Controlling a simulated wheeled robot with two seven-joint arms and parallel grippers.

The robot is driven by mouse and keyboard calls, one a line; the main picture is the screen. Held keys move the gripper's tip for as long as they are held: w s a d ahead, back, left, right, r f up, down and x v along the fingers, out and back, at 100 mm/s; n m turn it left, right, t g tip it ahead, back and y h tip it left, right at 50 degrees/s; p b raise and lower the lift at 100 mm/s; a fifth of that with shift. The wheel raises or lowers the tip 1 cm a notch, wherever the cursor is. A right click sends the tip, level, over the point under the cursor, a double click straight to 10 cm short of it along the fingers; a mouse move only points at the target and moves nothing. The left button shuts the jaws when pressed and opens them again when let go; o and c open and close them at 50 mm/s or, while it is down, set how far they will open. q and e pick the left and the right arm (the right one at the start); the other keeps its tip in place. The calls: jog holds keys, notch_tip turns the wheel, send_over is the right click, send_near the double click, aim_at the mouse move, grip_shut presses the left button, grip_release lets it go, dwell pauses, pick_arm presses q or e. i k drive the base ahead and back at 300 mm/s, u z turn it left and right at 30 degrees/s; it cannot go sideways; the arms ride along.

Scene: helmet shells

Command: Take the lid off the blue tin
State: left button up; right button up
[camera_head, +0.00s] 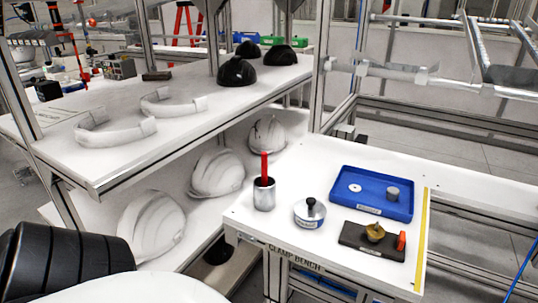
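A small round tin (309,219) stands upright on the white bench, left of the blue tray. Its side shows a bluish band with a pale label. A silver-grey lid (300,206) with a black knob sits on top of it. The inside of the tin is hidden by the lid. Neither of my grippers is in view.
A blue tray (403,212) holding a white ring and a grey cylinder lies behind right. A metal cup (264,197) with a red stick stands left of the tin. A dark block (352,236) with brass and red parts lies front right. White helmet shells (217,173) fill the lower shelf.

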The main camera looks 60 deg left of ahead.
aim_at(310, 208)
jog(key=z, duration=0.2)
jog(key=k, duration=0.2)
jog(key=u, duration=1.15)
